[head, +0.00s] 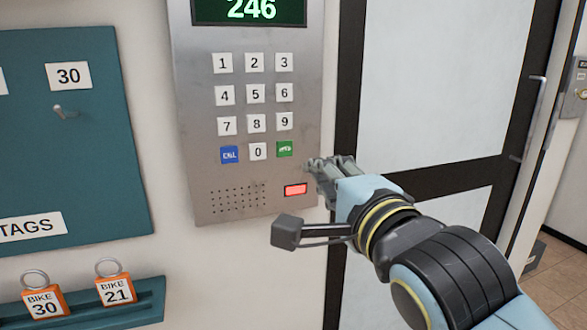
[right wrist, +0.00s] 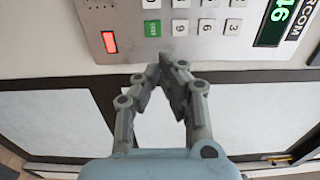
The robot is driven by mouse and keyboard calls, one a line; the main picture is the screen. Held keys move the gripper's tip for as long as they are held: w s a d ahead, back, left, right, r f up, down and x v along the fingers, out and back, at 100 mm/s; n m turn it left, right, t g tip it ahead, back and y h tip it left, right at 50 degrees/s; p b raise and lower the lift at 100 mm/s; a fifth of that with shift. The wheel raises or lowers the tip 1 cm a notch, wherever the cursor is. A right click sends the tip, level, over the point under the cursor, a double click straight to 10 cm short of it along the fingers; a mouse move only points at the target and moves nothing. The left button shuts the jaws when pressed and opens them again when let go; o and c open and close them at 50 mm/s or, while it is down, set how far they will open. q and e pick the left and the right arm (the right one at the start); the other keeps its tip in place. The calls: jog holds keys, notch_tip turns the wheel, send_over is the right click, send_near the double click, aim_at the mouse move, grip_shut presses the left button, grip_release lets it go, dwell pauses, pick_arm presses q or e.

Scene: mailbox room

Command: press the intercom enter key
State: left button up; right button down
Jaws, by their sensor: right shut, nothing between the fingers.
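The intercom panel (head: 195,80) is a grey metal plate on the wall with white number keys, a blue key (head: 229,155) at bottom left and a green enter key (head: 285,149) at bottom right. Its display (head: 250,10) reads 246. The green key also shows in the right wrist view (right wrist: 153,29). My right gripper (head: 318,165) is shut and empty, just right of and slightly below the green key. In the right wrist view its fingertips (right wrist: 170,62) meet near the panel's edge, close to the green key; I cannot tell whether they touch the panel. My left gripper is not in view.
A red lit indicator (head: 296,189) sits below the green key, beside a speaker grille (head: 238,199). A teal tag board (head: 70,130) hangs left, above a ledge with orange bike tags (head: 115,290). A dark-framed glass door (head: 430,90) stands right.

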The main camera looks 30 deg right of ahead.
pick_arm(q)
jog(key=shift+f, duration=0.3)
pick_arm(e)
jog(key=shift+s+f, duration=0.1)
jog(key=shift+f, duration=0.45)
jog(key=p, duration=0.3)
send_near(286, 148)
jog(key=x, duration=0.7)
jog(key=shift+r, duration=0.1)
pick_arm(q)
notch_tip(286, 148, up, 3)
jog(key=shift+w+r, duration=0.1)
